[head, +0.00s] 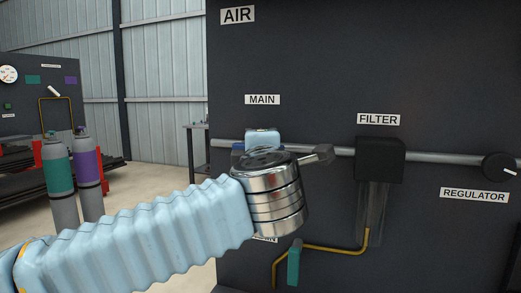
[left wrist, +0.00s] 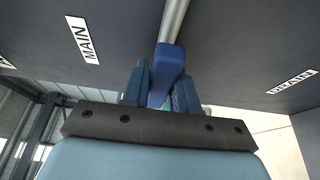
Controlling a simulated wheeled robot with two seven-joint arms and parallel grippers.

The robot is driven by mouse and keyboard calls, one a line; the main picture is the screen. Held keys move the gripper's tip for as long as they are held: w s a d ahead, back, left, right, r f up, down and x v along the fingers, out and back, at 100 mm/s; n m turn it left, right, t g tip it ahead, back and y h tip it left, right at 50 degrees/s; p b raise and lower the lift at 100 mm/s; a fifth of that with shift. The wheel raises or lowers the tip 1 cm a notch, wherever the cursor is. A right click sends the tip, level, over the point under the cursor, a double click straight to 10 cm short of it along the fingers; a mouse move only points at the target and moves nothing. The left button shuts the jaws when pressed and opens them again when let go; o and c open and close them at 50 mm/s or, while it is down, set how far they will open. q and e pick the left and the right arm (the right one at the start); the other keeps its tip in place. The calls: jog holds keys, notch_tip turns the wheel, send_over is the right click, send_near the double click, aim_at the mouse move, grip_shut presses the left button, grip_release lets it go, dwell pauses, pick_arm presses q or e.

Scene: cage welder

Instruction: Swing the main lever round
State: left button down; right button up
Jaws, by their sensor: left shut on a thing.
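The main lever (left wrist: 168,62) is a blue bar in the left wrist view, at the end of the visible grey pipe and roughly in line with it there. My left gripper (left wrist: 163,88) has its two blue fingers on either side of the lever, shut on it. In the head view my left arm reaches in from the left, and its metal wrist covers most of the gripper and the lever below the MAIN label (head: 262,99). A bit of dark blue shows beside the wrist; I cannot tell whether it is lever or finger. My right gripper is in neither view.
The grey pipe (head: 430,158) runs across the dark AIR panel (head: 330,60) to a black filter (head: 379,160) and a regulator knob (head: 498,167). A yellow tube with a teal handle (head: 294,264) hangs below. Two spray cans (head: 88,165) stand at left.

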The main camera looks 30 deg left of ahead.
pick_arm(q)
jog(key=c, duration=1)
grip_release()
jog(key=shift+a, duration=0.1)
jog(key=shift+o, duration=0.2)
jog(key=b+v, duration=0.1)
jog(key=v, duration=1.3)
